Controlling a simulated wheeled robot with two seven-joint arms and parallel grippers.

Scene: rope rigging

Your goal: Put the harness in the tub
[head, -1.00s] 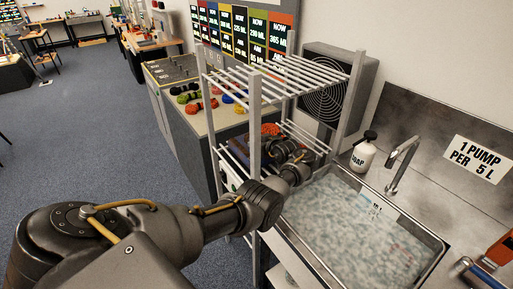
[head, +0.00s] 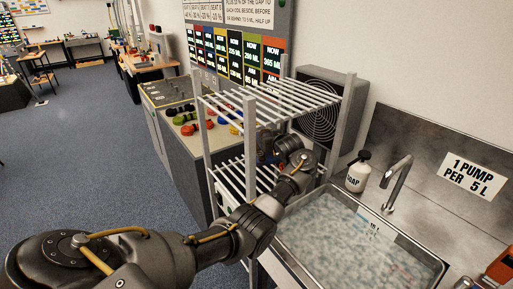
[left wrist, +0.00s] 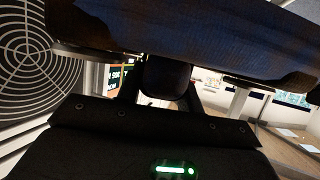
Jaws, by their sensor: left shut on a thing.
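My left gripper (head: 266,150) is inside the wire rack, between its upper and lower shelves. In the left wrist view it is shut on a dark blue strip of material with brown-orange ends (left wrist: 190,38), apparently the harness. The strip spans the top of that view. In the head view the rack bars and my arm hide most of it. The tub appears to be the metal basin (head: 410,236) of cloudy, sudsy water at the right. It stands apart from the gripper. My right gripper is not in view.
The rack (head: 250,150) has upright posts close around my arm. A soap bottle (head: 359,172) and a tap (head: 398,184) stand at the basin's back edge. A round fan grille (head: 318,115) is behind the rack. A bench with coloured coils (head: 190,127) is left of it.

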